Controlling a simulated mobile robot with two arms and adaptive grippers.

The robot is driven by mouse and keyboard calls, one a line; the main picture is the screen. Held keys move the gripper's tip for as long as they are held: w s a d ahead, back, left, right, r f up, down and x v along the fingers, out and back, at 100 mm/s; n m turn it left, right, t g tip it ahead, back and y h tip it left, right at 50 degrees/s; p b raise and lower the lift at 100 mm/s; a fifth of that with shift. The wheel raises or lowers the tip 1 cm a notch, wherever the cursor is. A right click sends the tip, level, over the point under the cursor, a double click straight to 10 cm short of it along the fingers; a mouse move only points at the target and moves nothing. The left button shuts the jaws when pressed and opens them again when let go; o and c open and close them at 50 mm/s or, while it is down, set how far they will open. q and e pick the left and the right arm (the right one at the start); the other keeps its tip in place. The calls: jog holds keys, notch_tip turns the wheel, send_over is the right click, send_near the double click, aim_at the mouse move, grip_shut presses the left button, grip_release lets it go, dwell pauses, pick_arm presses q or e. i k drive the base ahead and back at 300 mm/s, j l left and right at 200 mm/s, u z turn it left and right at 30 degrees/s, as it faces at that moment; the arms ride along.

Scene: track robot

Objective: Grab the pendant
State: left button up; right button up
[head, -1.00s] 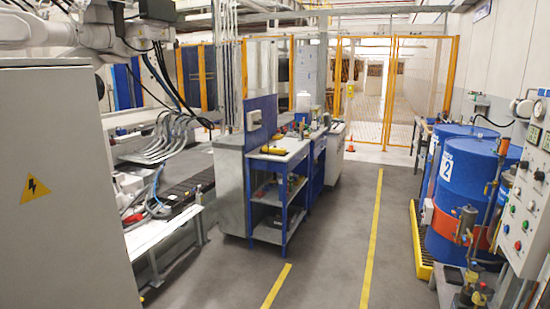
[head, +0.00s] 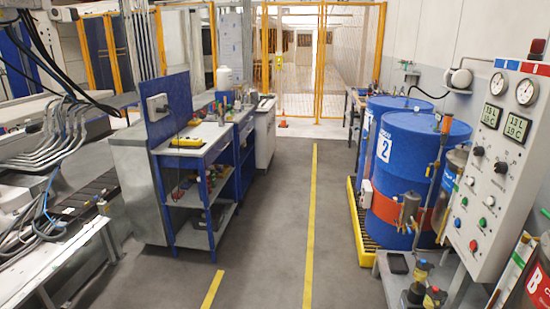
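I cannot make out a pendant for certain. A small yellow and black object (head: 187,142) lies on the top of the blue workbench (head: 205,150), left of the middle in the head view. It is too small to tell what it is. A dark flat object (head: 398,263) lies on a low stand at the lower right, also not clear. Neither of my grippers is in view.
Blue drums (head: 405,165) stand on a yellow spill pallet (head: 362,232) at right. A control panel (head: 495,160) with gauges is at the near right. Yellow-framed fencing (head: 320,65) closes the back. The grey floor between the yellow lines (head: 311,200) is clear.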

aim_at(183, 142)
jog(key=i, duration=1.9)
jog(key=i+u, duration=0.15)
jog(key=i, duration=0.35)
jog(key=i+l+u, duration=0.15)
jog(key=i, duration=0.3)
jog(key=i+l+u, duration=0.1)
jog(key=i, duration=0.35)
jog(key=i+l+u, duration=0.15)
jog(key=i+l, duration=0.15)
jog(key=i, duration=0.15)
